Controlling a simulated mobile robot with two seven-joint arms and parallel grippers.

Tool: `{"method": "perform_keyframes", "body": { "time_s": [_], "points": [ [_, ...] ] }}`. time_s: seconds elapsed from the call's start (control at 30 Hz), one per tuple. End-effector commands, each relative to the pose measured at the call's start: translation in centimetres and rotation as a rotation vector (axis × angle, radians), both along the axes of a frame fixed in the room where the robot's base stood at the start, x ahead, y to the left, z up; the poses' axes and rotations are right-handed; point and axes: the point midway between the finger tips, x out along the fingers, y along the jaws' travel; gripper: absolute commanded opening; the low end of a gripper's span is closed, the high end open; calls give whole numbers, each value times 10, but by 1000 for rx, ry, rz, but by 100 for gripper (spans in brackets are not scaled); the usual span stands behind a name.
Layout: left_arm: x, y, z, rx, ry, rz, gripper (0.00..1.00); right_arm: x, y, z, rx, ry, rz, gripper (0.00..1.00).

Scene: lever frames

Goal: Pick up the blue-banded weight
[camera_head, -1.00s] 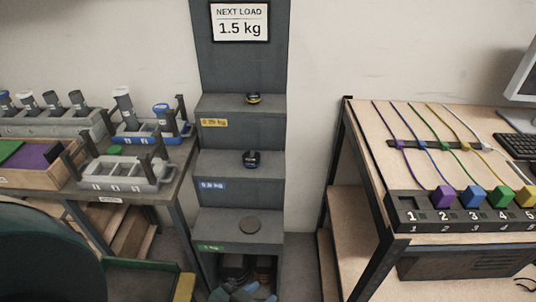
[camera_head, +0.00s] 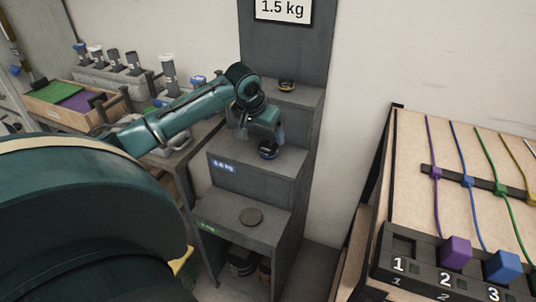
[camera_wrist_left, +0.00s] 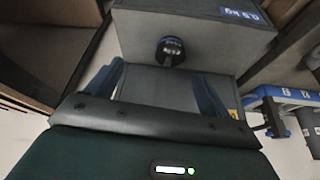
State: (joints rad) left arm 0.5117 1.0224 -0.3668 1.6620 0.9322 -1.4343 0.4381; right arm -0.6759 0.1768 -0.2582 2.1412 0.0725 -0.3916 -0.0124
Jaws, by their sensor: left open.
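The blue-banded weight (camera_head: 268,151) is a small dark round weight on the middle step, the one with the blue 0.5 kg label (camera_head: 223,164). In the left wrist view the weight (camera_wrist_left: 171,51) stands upright on the grey step, beyond the gap between my fingers. My left gripper (camera_head: 262,137) reaches over this step, just above and behind the weight. In the left wrist view its two blue-grey fingers (camera_wrist_left: 160,76) are spread apart with nothing between them. My right gripper is in neither view.
A bench with coloured cables and numbered blocks (camera_head: 455,252) stands at right. A side table with trays (camera_head: 62,112) is at left.

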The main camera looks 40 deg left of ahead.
Motion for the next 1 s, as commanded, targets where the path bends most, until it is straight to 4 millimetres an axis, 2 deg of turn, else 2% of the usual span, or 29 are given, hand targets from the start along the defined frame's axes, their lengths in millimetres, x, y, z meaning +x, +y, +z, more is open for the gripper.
{"method": "perform_keyframes", "body": {
  "time_s": [0.07,0.17,0.5,0.77,1.0],
  "points": [
    [-1,12,13,-1,8,35,80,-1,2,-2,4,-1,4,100],
    [1,17,11,-7,18,51,80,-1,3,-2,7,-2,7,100],
    [24,22,-44,-6,17,50,80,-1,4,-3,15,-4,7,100],
    [32,26,-60,-4,15,49,80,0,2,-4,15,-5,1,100],
    [48,33,-90,-5,16,49,80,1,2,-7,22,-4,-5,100]
  ]
}}
